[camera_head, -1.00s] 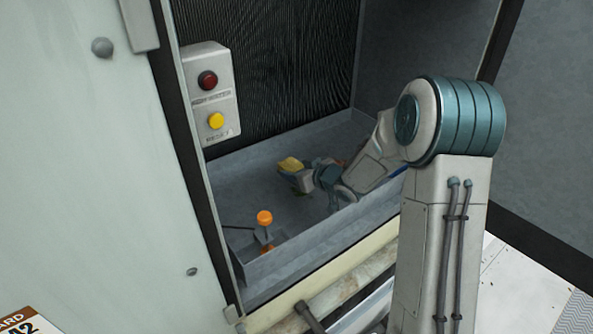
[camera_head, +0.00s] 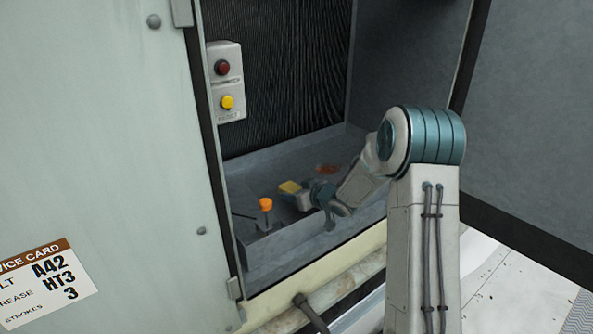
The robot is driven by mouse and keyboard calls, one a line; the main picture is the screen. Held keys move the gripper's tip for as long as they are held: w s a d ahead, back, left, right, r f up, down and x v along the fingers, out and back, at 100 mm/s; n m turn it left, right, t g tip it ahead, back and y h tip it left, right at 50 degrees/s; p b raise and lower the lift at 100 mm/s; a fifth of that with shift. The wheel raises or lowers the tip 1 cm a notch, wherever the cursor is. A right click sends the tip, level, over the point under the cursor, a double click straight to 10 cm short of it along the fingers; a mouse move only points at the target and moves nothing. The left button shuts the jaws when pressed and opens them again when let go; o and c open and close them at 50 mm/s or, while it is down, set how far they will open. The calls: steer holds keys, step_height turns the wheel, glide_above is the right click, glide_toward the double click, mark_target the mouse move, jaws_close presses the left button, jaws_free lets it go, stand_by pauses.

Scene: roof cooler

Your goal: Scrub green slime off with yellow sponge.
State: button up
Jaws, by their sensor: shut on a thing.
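The yellow sponge (camera_head: 289,187) is at the tip of my gripper (camera_head: 302,197), inside the grey basin of the cooler. My gripper is shut on it and reaches in low from the right. The sponge is close to the basin floor; I cannot tell whether it touches. No green slime is clearly visible; the floor beneath and behind my gripper is partly hidden by it.
A reddish-brown patch (camera_head: 327,169) lies on the basin floor behind my gripper. An orange float ball (camera_head: 265,204) on a small box stands at the front left. A switch box (camera_head: 226,82) with red and yellow buttons hangs at the left. The basin's front edge (camera_head: 330,259) is pale.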

mark_target(298, 185)
steer(key=shift+w+a+f, duration=0.1)
steer(key=shift+w+f, duration=0.1)
steer(key=shift+w, duration=0.3)
steer(key=shift+w+f, duration=0.2)
steer(key=shift+w, duration=0.3)
steer(key=shift+w+d, duration=0.2)
steer(key=shift+w, duration=0.1)
steer(key=shift+r, duration=0.25)
steer(key=shift+w+d+r+p, duration=0.25)
steer(key=shift+w+d+p, duration=0.1)
steer(key=shift+p, duration=0.2)
steer(key=shift+w+d+p, duration=0.4)
steer(key=shift+d+p, duration=0.05)
steer(key=shift+d, duration=0.15)
steer(key=shift+w+d+p, duration=0.35)
steer(key=shift+d+p, duration=0.05)
steer(key=shift+d, duration=0.15)
steer(key=shift+f, duration=0.1)
steer(key=shift+a, duration=0.1)
